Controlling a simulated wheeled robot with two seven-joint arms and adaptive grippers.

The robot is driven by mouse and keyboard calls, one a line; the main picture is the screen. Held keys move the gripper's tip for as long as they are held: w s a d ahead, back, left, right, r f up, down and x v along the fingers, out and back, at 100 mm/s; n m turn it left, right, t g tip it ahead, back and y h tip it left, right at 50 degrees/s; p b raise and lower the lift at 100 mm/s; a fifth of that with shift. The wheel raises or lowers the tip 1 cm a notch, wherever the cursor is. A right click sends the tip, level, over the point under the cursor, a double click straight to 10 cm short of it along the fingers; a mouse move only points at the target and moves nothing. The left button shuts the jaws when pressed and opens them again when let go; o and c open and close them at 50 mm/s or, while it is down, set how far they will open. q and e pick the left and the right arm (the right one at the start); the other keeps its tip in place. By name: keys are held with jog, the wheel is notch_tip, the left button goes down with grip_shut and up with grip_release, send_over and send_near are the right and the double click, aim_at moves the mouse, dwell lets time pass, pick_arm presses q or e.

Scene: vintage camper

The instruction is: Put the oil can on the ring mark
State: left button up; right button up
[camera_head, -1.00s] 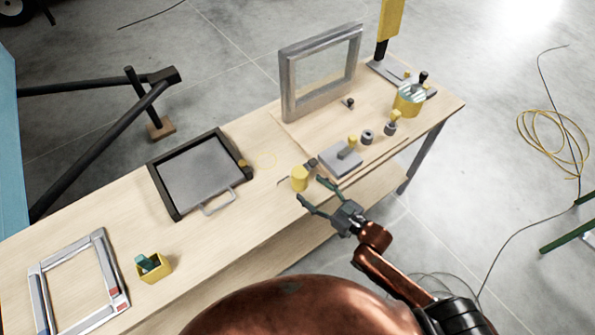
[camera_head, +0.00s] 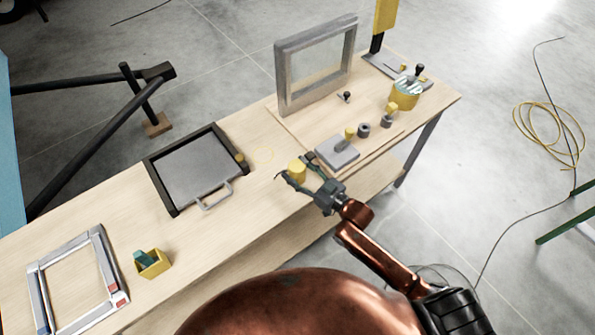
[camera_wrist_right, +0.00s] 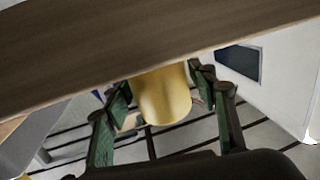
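The oil can, a small yellow cylinder (camera_head: 296,169), stands upright on the wooden workbench near its front edge. A thin yellow ring mark (camera_head: 265,154) lies on the bench top, left of and behind the can, with nothing on it. My right gripper (camera_head: 301,172) reaches in from the bench front with its fingers spread on either side of the can. In the right wrist view the yellow can (camera_wrist_right: 163,95) sits between the two green-padded fingers (camera_wrist_right: 163,92), and small gaps seem to show beside it. My left gripper is not in view.
A dark-rimmed tray (camera_head: 152,176) lies left of the ring mark. A grey block (camera_head: 337,153) and small knobbed parts sit on a board right of the can. A grey frame (camera_head: 281,75) stands behind. A yellow box (camera_head: 155,265) and a flat frame (camera_head: 40,307) lie further left.

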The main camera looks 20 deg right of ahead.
aim_at(296, 165)
jog(key=c, duration=1.1)
jog(key=shift+r, duration=0.45)
notch_tip(296, 165, up, 2)
jog(key=shift+r+p, duration=0.15)
jog(key=shift+p, duration=0.2)
jog(key=s+a+r+p, duration=0.2)
jog(key=s+a+r, duration=0.2)
jog(key=s+r, duration=0.75)
jog(key=d+m+t+h, duration=0.3)
jog(key=d+m+h, duration=0.3)
jog(key=d+h, duration=0.25)
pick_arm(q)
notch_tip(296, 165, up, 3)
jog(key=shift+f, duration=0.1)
pick_arm(e)
jog(key=s+f, duration=0.5)
jog(key=f, duration=0.1)
jog(key=shift+a+h, duration=0.25)
jog(key=shift+h, duration=0.1)
